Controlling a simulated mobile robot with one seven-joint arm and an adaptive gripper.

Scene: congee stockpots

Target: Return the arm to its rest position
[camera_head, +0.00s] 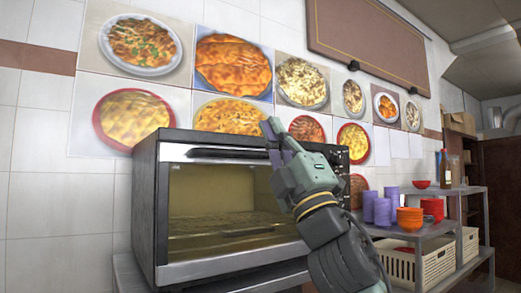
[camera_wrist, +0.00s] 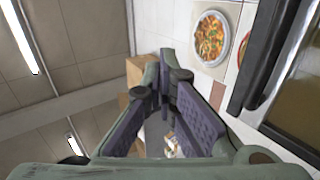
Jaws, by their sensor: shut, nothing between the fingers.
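My arm rises from the lower right of the head view, in front of the right part of a toaster oven (camera_head: 225,205). My gripper (camera_head: 269,128) points up and to the left, its tips near the oven's top front edge in the picture. In the wrist view my gripper (camera_wrist: 165,78) has its purple-padded fingers meeting at the tips, with nothing between them. The oven's dark edge (camera_wrist: 265,60) shows at the right of the wrist view. I cannot tell the exact gap between gripper and oven.
A metal shelf (camera_head: 425,230) at right holds purple cups (camera_head: 382,211), orange bowls (camera_head: 409,218) and a bottle (camera_head: 445,168). A crate (camera_head: 435,268) sits below. Food pictures (camera_head: 232,65) cover the tiled wall. Ceiling lights (camera_wrist: 20,38) show in the wrist view.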

